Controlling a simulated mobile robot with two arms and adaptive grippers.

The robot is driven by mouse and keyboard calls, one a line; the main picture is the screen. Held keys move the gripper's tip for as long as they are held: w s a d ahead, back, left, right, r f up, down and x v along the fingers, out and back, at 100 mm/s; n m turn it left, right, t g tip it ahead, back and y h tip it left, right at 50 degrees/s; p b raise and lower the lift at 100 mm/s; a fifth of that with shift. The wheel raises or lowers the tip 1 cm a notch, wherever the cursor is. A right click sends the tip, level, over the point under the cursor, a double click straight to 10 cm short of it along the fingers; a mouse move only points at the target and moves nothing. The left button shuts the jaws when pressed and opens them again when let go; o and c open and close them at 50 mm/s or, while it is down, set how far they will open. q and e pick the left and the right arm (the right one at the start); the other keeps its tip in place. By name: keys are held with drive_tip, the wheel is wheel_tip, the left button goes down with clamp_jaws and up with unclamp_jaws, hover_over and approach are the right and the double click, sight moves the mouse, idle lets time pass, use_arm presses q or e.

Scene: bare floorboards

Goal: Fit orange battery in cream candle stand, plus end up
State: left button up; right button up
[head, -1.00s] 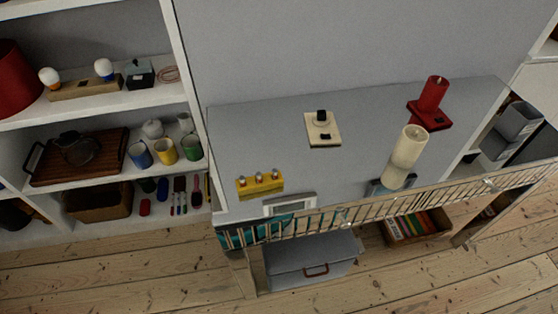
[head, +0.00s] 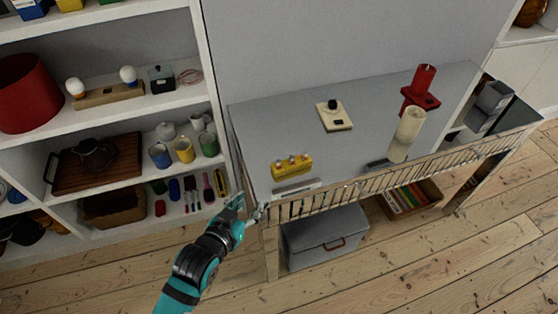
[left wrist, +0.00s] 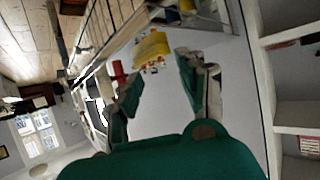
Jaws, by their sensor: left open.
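The cream candle stand (head: 345,124) is a flat square plate on the grey top, with a small dark upright piece on it. A yellow block (head: 292,167) with several silvery tops sits near the front left edge; it also shows in the left wrist view (left wrist: 152,46). I cannot make out a separate orange battery; small orange bits near the block in the left wrist view are too small to tell. My left gripper (head: 246,208) is at the front left corner, apart from the block. Its fingers (left wrist: 160,88) are open and empty. My right gripper is not in view.
A cream candle (head: 407,134) and a red candle (head: 423,82) on a red stand (head: 420,98) stand at the right. A wire rail (head: 380,187) runs along the front edge. A filled shelf (head: 110,112) stands left.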

use_arm(q)
approach(278, 161)
drive_tip(key=shift+w+d+f+t+h+p, duration=0.2)
drive_tip(key=shift+w+f+t+h+p, duration=0.15)
drive_tip(key=shift+w+f+p, duration=0.45)
drive_tip(key=shift+x, duration=1)
drive_tip(key=x, duration=0.4)
drive_tip(key=shift+w+d+f, duration=0.1)
drive_tip(key=shift+w, duration=0.05)
clamp_jaws()
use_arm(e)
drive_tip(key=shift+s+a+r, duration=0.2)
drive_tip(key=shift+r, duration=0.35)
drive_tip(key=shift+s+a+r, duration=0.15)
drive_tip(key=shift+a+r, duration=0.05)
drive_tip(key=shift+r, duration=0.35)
use_arm(q)
drive_tip(key=shift+p, duration=0.3)
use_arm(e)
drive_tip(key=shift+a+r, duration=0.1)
